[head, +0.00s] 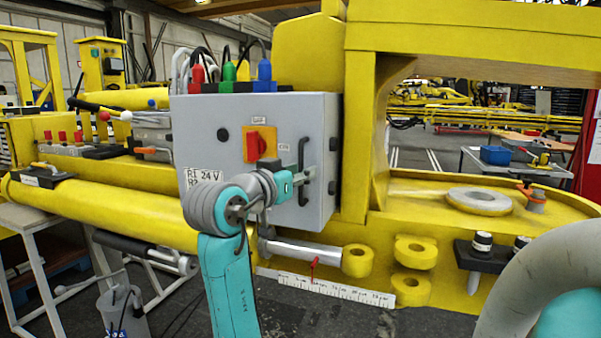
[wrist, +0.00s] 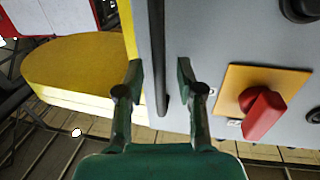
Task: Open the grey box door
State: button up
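The grey box (head: 215,115) is mounted on the yellow machine, and its door looks shut. A black bar handle (head: 302,152) stands upright near the right edge of the door. My gripper (head: 306,180) is at this handle in the head view, partly hidden by its own wrist. In the wrist view my gripper (wrist: 158,80) is open, with one finger on each side of the black handle (wrist: 157,45). A gap shows between each finger and the handle. The red rotary switch (head: 257,145) on its orange plate is left of the handle; it also shows in the wrist view (wrist: 262,112).
A yellow frame post (head: 357,120) stands close to the right of the box. A yellow cylinder (head: 110,212) runs below left.

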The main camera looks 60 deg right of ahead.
jog(key=shift+d, duration=0.35)
grip_shut()
jog(key=shift+a, duration=0.1)
